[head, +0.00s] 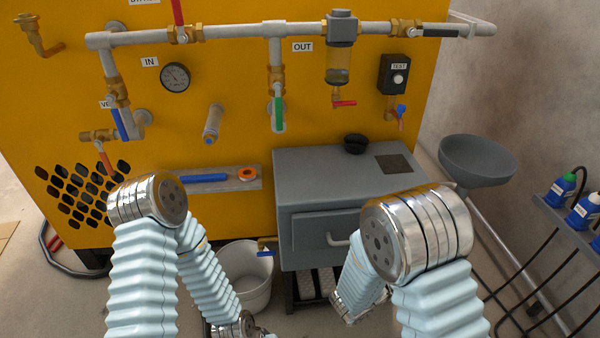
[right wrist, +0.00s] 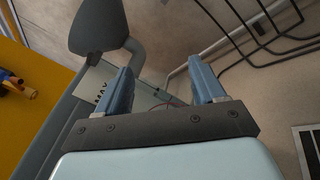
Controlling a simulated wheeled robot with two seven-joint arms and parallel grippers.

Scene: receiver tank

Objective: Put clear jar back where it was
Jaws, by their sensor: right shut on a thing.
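My right gripper (right wrist: 160,78) shows in the right wrist view, its two blue fingers set apart around a faint see-through thing. This looks like the clear jar (right wrist: 150,97); a "MAX" mark shows beside the left finger, and the jar's outline is hard to make out. In the head view my right gripper and what it holds are hidden or out of frame. A clear bowl (head: 338,66) with yellowish liquid hangs under a grey housing (head: 342,28) on the upper pipe. My left gripper is not in view.
A grey cabinet (head: 305,172) with a black knob-like piece (head: 355,143) on top stands against the yellow panel (head: 230,120). A grey funnel (head: 478,160) is to its right, a white bucket (head: 246,285) at its lower left. Bottles (head: 583,212) stand on a rack at the far right.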

